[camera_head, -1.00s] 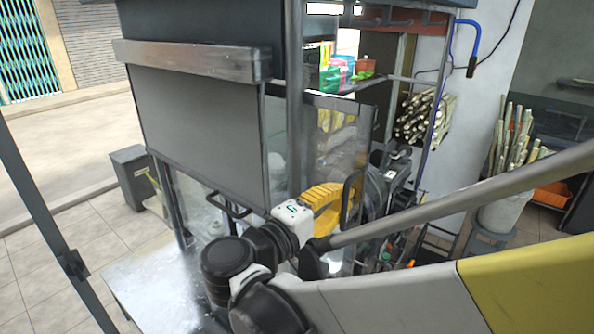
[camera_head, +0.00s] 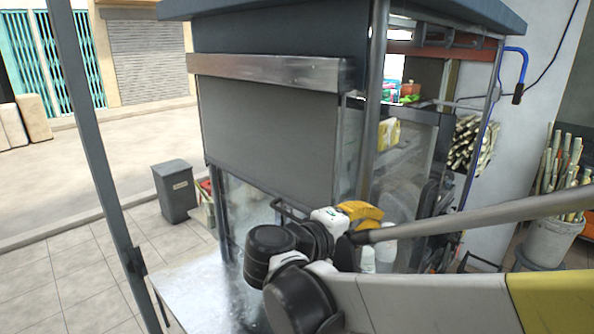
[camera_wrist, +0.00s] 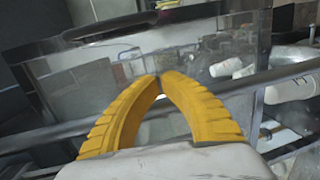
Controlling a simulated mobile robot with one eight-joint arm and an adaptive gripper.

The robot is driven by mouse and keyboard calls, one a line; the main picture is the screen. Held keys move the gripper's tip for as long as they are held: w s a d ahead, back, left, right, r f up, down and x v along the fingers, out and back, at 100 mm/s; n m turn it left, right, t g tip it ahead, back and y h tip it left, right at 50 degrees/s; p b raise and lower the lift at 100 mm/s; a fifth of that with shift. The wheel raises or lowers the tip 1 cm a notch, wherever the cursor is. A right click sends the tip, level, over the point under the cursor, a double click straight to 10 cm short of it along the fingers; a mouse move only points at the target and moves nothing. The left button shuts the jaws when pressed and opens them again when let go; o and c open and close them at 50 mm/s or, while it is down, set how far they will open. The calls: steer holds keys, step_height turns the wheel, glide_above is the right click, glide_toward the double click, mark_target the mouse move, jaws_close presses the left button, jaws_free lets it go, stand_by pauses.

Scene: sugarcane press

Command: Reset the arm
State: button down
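My gripper shows in the wrist view (camera_wrist: 160,82) with its two yellow ribbed fingers meeting at the tips. Nothing is held between them. In the head view the gripper's yellow part (camera_head: 360,211) is beside the glass side of the press stall, at the end of my folded arm. The fingertips are hidden there. The stall (camera_head: 270,130) has a grey front panel, a metal ledge and a metal counter (camera_head: 205,285) below. In the wrist view a metal rail (camera_wrist: 240,87) runs behind the fingers.
A grey bin (camera_head: 175,192) stands on the tiles left of the stall. A bucket of cane (camera_head: 550,240) stands at the right, and more cane (camera_head: 466,145) is stacked behind the stall. A white cylinder (camera_wrist: 290,92) is right of my fingers. Floor at the left is open.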

steer(key=s+d+f+m+g+y+b, duration=0.1)
steer(key=s+d+f+y+b, duration=0.15)
steer(key=f, duration=0.35)
steer(key=s+d+f+g+y+b, duration=0.1)
steer(key=s+d+f+y+b, duration=0.2)
steer(key=f, duration=0.4)
steer(key=s+a+f+m+y+b, duration=0.2)
steer(key=s+f+m+y+b, duration=0.1)
steer(key=f, duration=0.5)
steer(key=s+a+f+m+y+b, duration=0.2)
steer(key=s+f+y+b, duration=0.3)
steer(key=s+f, duration=0.3)
steer(key=shift+a+f+m+b, duration=0.4)
steer(key=shift+a+b, duration=0.25)
steer(key=shift+b, duration=0.2)
